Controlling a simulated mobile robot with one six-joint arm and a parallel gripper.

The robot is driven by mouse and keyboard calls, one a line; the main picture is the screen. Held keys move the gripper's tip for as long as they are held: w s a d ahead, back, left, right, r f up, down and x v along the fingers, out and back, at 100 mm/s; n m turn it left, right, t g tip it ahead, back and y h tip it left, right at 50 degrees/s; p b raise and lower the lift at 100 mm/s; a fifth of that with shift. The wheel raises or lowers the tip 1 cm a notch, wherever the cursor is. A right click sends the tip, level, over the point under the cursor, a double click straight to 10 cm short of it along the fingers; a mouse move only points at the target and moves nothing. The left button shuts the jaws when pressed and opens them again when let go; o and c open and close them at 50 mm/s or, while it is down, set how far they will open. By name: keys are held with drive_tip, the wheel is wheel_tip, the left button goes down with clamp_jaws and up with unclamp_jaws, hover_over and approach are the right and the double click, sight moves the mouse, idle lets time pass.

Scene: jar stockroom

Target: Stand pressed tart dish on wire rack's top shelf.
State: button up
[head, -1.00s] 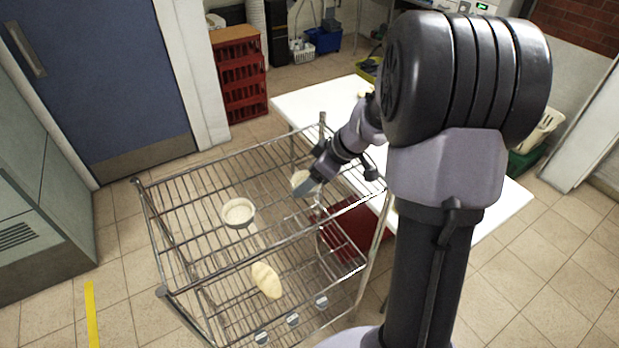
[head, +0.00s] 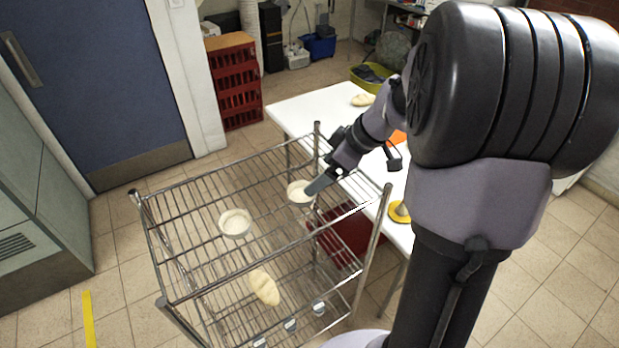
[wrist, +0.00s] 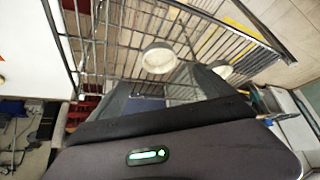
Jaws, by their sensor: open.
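The wire rack (head: 160,297) stands left of the table. Two pale round dishes show at its top shelf: one (head: 300,192) on the right, close to my gripper, and one (head: 236,222) further left. Both look upright; I cannot tell which is the pressed tart dish. My gripper (head: 312,189) is open, its fingers beside the right-hand dish and overlapping its edge in the head view. The wrist view shows one dish (wrist: 159,59) beyond the fingers and another (wrist: 223,70) partly hidden behind a finger. No dish is visibly gripped.
A bread loaf (head: 264,288) lies lower in the rack. The white table (head: 300,113) adjoins the rack and carries another loaf (head: 362,100) and a yellow object (head: 399,212). A red crate (head: 345,238) is beneath it. Open wire remains on the rack's left side.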

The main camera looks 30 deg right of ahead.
drive_tip(key=s+a+r+m+h, duration=0.1)
drive_tip(key=s+a+r+m, duration=0.35)
drive_tip(key=s+a, duration=0.4)
drive_tip(key=s+a+r+m+h, duration=0.1)
drive_tip(key=s+a+r+m, duration=0.4)
drive_tip(key=a, duration=0.6)
drive_tip(key=s+a+f+m+b, duration=0.1)
drive_tip(key=s+f+m+b, duration=0.1)
drive_tip(key=s+f+b, duration=0.3)
wheel_tip(320, 180, down, 5)
drive_tip(key=b, duration=0.4)
drive_tip(key=shift+s+a, duration=0.25)
drive_tip(key=shift+f, duration=0.1)
